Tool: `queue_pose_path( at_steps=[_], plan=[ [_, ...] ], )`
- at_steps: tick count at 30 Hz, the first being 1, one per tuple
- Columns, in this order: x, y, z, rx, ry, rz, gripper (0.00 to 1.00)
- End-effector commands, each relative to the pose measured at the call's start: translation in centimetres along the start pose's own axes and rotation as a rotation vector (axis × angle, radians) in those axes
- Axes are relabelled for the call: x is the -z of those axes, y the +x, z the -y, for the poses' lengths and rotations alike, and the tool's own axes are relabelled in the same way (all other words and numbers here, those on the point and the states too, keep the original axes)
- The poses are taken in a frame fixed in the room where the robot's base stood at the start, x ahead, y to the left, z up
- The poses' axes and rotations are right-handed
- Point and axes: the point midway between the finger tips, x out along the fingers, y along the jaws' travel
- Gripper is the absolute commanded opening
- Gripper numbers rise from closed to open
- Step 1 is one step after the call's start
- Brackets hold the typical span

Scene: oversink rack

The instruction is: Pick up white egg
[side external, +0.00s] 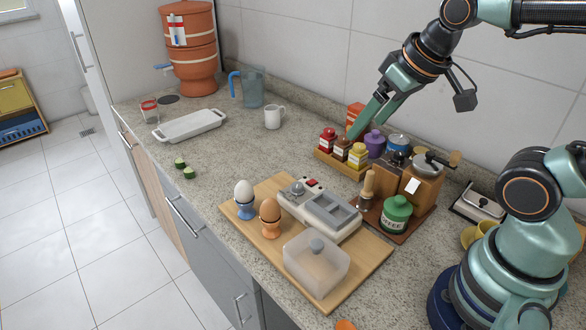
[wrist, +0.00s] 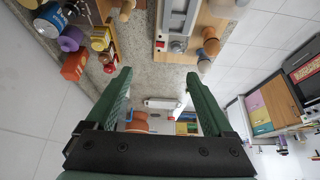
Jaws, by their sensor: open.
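The white egg (side external: 244,190) stands upright in a blue egg cup (side external: 245,210) at the left corner of a wooden board in the side view. A brown egg (side external: 270,210) in an orange cup is just right of it. In the wrist view a small pale rounded shape (wrist: 204,66) beside the brown egg (wrist: 211,46) looks like the white egg. My gripper (wrist: 158,76) is open and empty. In the side view my gripper (side external: 357,128) hangs over the spice jars, well apart from the egg, to its upper right.
The wooden board (side external: 358,272) also holds a grey-white device (side external: 320,208) and a translucent lidded box (side external: 316,262). Spice jars (side external: 357,156), a grinder (side external: 421,180) and a green jar (side external: 396,214) crowd the right. A white tray (side external: 190,125) and mug (side external: 273,117) stand behind. Counter left of the board is mostly clear.

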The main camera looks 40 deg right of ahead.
Motion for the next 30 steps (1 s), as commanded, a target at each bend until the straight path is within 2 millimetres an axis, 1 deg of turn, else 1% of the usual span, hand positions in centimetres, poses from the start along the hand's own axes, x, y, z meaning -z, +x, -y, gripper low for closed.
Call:
queue_pose_path(
  at_steps=[4,8,14,18,21,25,30],
  plan=[
    [1.8,0.0,0.9,0.009,0.084,0.044,0.87],
    [4.5,0.4,2.3,0.012,0.219,0.106,0.87],
    [8.3,2.2,4.9,-0.012,0.438,0.205,0.87],
    [10.6,4.2,7.2,-0.047,0.587,0.27,0.87],
    [11.8,6.0,8.9,-0.082,0.694,0.314,0.87],
    [13.0,8.8,11.2,-0.138,0.828,0.363,0.87],
    [13.6,12.2,14.0,-0.216,0.978,0.409,0.87]
  ],
)
